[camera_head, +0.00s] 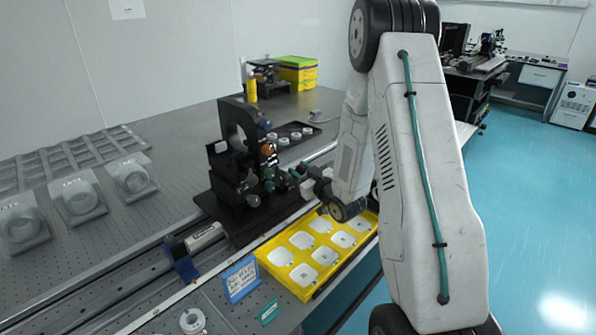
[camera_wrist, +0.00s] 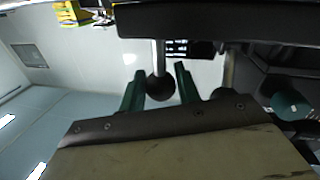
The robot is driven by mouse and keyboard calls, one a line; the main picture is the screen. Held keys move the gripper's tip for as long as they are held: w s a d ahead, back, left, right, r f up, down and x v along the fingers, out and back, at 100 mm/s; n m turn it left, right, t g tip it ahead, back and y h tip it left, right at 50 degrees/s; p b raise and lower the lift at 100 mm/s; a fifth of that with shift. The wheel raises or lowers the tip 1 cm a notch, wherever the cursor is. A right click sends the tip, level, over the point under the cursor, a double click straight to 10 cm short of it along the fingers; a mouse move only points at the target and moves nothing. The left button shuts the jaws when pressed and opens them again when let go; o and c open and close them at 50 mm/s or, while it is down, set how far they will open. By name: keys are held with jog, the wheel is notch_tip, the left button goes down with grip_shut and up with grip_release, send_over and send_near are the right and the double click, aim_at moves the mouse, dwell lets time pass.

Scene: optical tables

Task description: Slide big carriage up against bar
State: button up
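The big carriage (camera_head: 240,215) is a black base on the rail, bearing a tall black frame and optical parts. Left of it on the rail is a blue block with a pale cylinder (camera_head: 203,236); I cannot tell whether this is the bar. My gripper (camera_head: 297,172) is at the carriage's right side. In the wrist view my gripper (camera_wrist: 160,78) has two green fingers standing apart on either side of a black ball knob (camera_wrist: 160,88) on a metal post. I cannot tell whether they touch the knob. My arm hides part of the rail to the right.
A yellow tray (camera_head: 275,257) with several white squares lies in front of the carriage. A blue sign (camera_head: 241,279) stands left of it. Grey ring holders (camera_head: 79,201) stand at the left. A black tray with round parts (camera_head: 289,139) lies behind. The rail (camera_head: 120,290) extends left.

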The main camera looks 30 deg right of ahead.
jog(key=shift+o, duration=1.3)
jog(key=s, duration=0.7)
jog(key=shift+s+d, duration=0.15)
jog(key=shift+s, duration=0.25)
